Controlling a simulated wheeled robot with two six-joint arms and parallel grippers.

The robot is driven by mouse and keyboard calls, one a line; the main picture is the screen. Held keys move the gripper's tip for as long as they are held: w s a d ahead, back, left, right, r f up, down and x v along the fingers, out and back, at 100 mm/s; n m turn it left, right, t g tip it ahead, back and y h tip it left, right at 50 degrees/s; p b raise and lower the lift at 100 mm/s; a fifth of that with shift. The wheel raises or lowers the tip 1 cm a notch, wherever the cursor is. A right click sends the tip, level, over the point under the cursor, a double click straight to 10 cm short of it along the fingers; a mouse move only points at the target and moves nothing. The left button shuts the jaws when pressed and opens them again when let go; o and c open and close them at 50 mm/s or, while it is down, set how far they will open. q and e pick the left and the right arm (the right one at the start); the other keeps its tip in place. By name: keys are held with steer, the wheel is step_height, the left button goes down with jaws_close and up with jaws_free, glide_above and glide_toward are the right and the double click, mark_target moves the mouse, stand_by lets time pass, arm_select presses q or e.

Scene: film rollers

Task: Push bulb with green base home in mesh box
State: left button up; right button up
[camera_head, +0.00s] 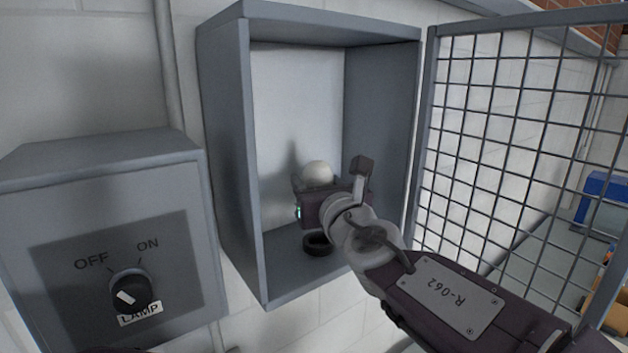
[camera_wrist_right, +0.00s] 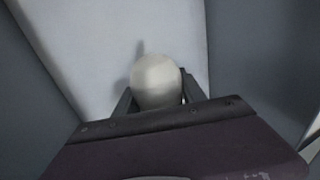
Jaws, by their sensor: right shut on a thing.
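A round white bulb (camera_head: 317,172) is inside the open grey box (camera_head: 222,150) on the wall. My right gripper (camera_head: 328,188) is inside the box and shut on the bulb. In the right wrist view the bulb (camera_wrist_right: 157,80) stands between the two dark fingers of my right gripper (camera_wrist_right: 156,98). The bulb's base is hidden by the gripper, so its colour cannot be told. A black round socket (camera_head: 317,244) shows low in the box, below the gripper in the picture. The mesh door (camera_head: 500,130) stands open on the right. My left gripper is out of view.
A grey switch box (camera_head: 100,215) is on the wall at left, with a black knob (camera_head: 131,291) between OFF and ON marks and a LAMP label. The box's side walls and floor closely surround my right gripper.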

steer(key=b, duration=0.4)
glide_above(314, 233)
steer(key=f, duration=0.4)
steer(key=shift+w+d+f, duration=0.1)
steer(key=shift+w+f, duration=0.1)
steer(key=shift+f, duration=0.35)
steer(key=shift+s, duration=0.3)
steer(key=shift+w, duration=0.15)
steer(key=shift+r, duration=0.1)
steer(key=shift+f+b, duration=0.55)
steer(key=shift+b, duration=0.15)
steer(key=shift+f, duration=0.35)
stand_by(0.5)
